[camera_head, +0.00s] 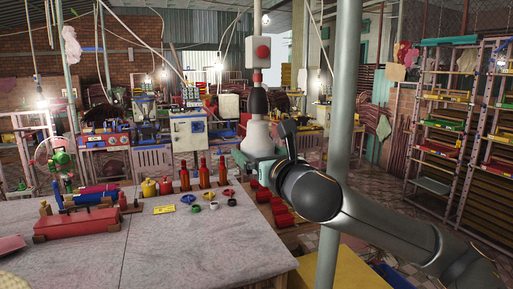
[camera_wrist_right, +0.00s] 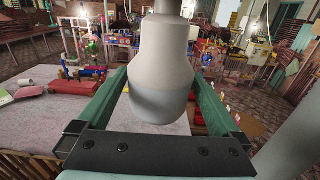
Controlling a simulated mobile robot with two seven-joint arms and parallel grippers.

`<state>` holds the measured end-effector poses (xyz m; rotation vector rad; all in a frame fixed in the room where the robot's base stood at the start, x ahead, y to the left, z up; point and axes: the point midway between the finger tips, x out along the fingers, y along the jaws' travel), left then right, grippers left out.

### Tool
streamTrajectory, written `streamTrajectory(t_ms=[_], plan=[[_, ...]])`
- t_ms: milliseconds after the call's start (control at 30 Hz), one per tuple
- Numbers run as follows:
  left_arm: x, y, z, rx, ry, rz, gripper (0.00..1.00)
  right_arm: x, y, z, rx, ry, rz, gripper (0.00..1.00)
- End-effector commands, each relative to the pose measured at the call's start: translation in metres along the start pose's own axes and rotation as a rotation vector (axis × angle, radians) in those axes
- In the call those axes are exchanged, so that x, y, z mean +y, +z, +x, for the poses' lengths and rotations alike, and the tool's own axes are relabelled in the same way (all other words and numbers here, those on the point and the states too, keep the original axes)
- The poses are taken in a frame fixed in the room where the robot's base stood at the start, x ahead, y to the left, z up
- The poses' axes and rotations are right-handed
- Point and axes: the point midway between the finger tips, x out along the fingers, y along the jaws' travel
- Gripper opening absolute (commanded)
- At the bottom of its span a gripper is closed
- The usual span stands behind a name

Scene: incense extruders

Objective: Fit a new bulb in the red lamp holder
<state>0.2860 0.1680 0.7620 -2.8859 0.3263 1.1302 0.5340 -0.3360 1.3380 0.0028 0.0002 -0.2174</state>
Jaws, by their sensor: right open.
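A pale grey-white bulb (camera_head: 258,137) hangs upright, round end down, below a black socket (camera_head: 258,100). A red lamp holder part (camera_head: 257,76) is above the socket, under a white box with a red button (camera_head: 262,52). My right gripper (camera_head: 256,160) is at the bulb's lower part. In the right wrist view the bulb (camera_wrist_right: 160,85) is between the two green fingers of the open gripper (camera_wrist_right: 157,78), with gaps showing on both sides. That view cuts off the bulb's top and the holder. My left gripper is not in view.
The table (camera_head: 190,255) below bears red bottles (camera_head: 203,172), small coloured rings (camera_head: 213,205), a yellow card (camera_head: 164,209) and a red extruder (camera_head: 76,224). A grey pole (camera_head: 341,130) stands close beside my right arm. Shelf racks (camera_head: 450,130) stand at right.

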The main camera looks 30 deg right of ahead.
Motion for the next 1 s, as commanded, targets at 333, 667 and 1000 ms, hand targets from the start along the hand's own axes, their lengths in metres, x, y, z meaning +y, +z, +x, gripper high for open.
streamTrajectory(t_ms=[333, 667, 1000], plan=[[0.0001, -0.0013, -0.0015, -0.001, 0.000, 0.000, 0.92, 0.0002, 0.0003, 0.0139, -0.001, 0.001, 0.000, 1.00], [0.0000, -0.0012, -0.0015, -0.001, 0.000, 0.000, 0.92, 0.0000, 0.0003, 0.0135, -0.001, 0.000, 0.000, 0.78], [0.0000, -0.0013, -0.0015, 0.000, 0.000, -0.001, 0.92, 0.0000, 0.0004, 0.0134, -0.001, 0.000, 0.000, 0.39]])
